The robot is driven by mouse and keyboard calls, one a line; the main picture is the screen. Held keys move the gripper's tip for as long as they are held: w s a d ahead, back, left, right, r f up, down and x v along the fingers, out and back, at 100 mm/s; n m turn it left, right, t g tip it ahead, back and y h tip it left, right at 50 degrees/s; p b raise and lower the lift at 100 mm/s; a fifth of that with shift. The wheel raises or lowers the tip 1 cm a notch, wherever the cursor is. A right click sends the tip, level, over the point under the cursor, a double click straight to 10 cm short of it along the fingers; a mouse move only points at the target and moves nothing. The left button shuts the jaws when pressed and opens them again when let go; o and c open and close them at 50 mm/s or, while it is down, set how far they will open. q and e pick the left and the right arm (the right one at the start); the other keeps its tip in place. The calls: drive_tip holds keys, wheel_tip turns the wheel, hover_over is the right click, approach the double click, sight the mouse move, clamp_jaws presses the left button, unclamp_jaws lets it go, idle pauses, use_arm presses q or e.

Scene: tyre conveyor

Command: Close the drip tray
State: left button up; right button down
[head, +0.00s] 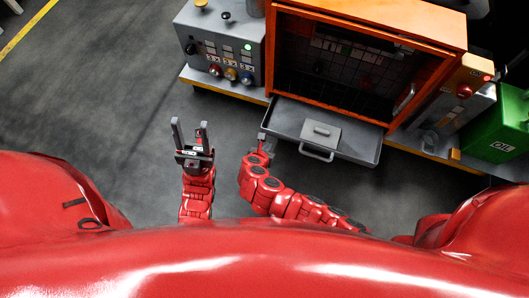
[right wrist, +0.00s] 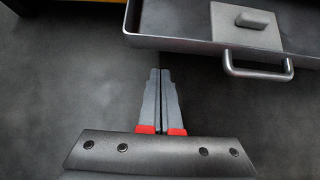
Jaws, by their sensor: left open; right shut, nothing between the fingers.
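The drip tray (head: 284,124) is a grey tray pulled out below an orange-framed cabinet in the head view. A grey block with a raised knob lies in it, and a bar handle (head: 316,156) is on its front. In the right wrist view the tray (right wrist: 175,41) is at the top right with its handle (right wrist: 258,74). My right gripper (head: 262,137) is shut and empty, close to the tray's left front corner in the head view. In the right wrist view its fingers (right wrist: 161,72) point toward the tray's front edge; contact cannot be told. My left gripper (head: 188,126) is open and empty over the floor, left of the tray.
The orange cabinet (head: 452,32) has a dark, tiled interior. A grey control box (head: 217,44) with coloured knobs stands left of it. A green bin marked OIL (head: 500,128) and a grey box with a red button stand at right. Floor to the left is clear.

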drive_tip(key=w, duration=0.1)
drive_tip(key=w+d+b, duration=0.1)
drive_tip(key=w, duration=0.1)
drive_tip(key=w+f, duration=0.1)
drive_tip(key=shift+w+d, duration=0.15)
drive_tip(key=shift+w, duration=0.25)
drive_tip(key=shift+w+r, duration=0.1)
drive_tip(key=w, duration=0.2)
drive_tip(key=w+d+p, duration=0.1)
drive_tip(key=w, duration=0.1)
drive_tip(key=w+d+p, duration=0.1)
drive_tip(key=w, duration=0.2)
drive_tip(key=b, duration=0.1)
approach(284, 107)
drive_tip(key=shift+d+x, duration=0.25)
drive_tip(key=shift+x, duration=1)
drive_tip(key=shift+w+d+r+b, duration=0.1)
drive_tip(key=shift+w+d+b, duration=0.1)
drive_tip(key=shift+w, duration=0.15)
drive_tip(key=shift+w+d+r+b, duration=0.1)
drive_tip(key=shift+w+b, duration=0.1)
drive_tip(key=shift+w, duration=0.2)
